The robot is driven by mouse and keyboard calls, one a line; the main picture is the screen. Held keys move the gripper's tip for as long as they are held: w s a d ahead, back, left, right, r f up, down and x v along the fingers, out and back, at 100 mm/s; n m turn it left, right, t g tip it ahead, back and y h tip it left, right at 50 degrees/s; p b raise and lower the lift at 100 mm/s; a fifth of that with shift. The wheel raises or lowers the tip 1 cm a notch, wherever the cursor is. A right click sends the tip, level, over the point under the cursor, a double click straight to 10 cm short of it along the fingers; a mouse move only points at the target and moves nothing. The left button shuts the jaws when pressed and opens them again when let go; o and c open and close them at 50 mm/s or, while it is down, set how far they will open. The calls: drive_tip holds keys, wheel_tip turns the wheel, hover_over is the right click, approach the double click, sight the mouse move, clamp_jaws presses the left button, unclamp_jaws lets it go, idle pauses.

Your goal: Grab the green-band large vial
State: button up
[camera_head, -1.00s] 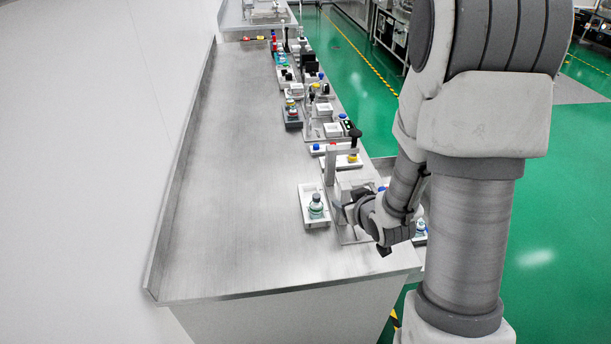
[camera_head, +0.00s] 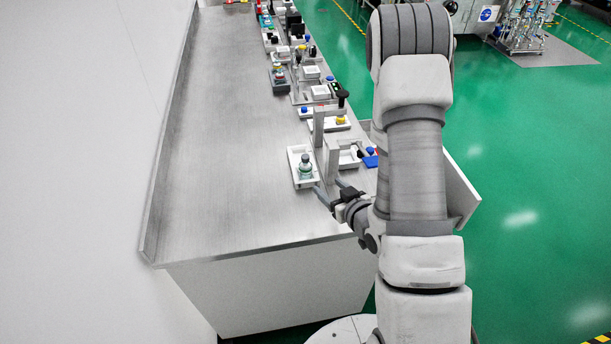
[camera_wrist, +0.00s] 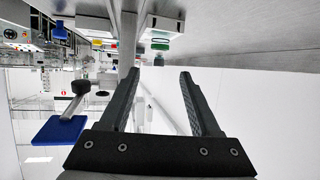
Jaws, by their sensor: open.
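The large vial with a green band (camera_head: 305,167) stands upright in a small white tray (camera_head: 292,155) near the front end of the bench. In the wrist view, which looks upside down, the vial (camera_wrist: 160,44) shows beyond and between my fingertips, in its tray (camera_wrist: 178,24). My gripper (camera_head: 329,187) is at the front right of the tray, with its fingers spread and pointing toward it. The wrist view shows my gripper (camera_wrist: 160,73) open, with nothing between the fingers. The fingertips are apart from the vial.
A grey upright post (camera_head: 331,158) on a metal stand rises just right of the tray. Racks and bottles line the bench's right side farther back. The bench's left part (camera_head: 225,150) is bare.

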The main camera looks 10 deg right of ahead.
sight(307, 168)
drive_tip(key=b+x, duration=0.5)
drive_tip(key=b, duration=0.5)
drive_tip(key=shift+s+f, duration=0.1)
drive_tip(key=shift+s, duration=0.05)
drive_tip(key=p+x, duration=0.1)
drive_tip(key=x, duration=0.3)
drive_tip(key=shift+w+a, duration=0.1)
drive_tip(key=shift+w, duration=0.25)
drive_tip(key=shift+x, duration=3.35)
clamp_jaws()
drive_tip(key=shift+r, duration=0.2)
